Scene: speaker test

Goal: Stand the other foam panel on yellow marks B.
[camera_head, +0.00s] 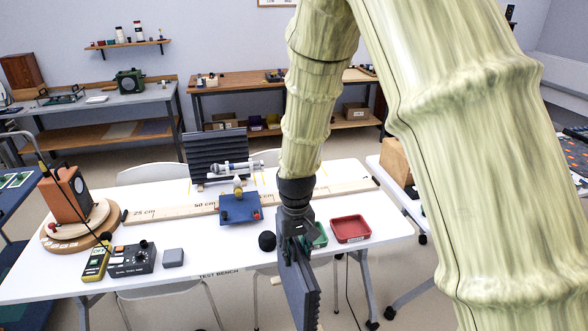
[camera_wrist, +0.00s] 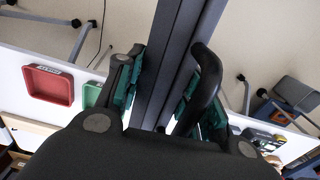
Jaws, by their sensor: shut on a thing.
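My gripper (camera_head: 293,237) is shut on a dark grey foam panel (camera_head: 301,285), which hangs below it past the front edge of the white test bench (camera_head: 345,258). In the wrist view the panel (camera_wrist: 180,55) runs up between the green-padded fingers, and a black curved bar (camera_wrist: 208,85) shows beside it. Another dark ribbed foam panel (camera_head: 203,152) stands upright at the back of the bench, behind a silver device on a blue base. Thin yellow marks (camera_head: 264,179) show on the bench to the right of that panel; I cannot read their letters. My arm may hide others.
A wooden ruler strip (camera_head: 152,212) crosses the bench, with the blue base (camera_head: 240,209) at its middle. A red tray (camera_head: 351,229) and green tray (camera_head: 319,236) lie right of my gripper. A black ball (camera_head: 267,241) lies left. A speaker (camera_head: 66,195) stands at far left.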

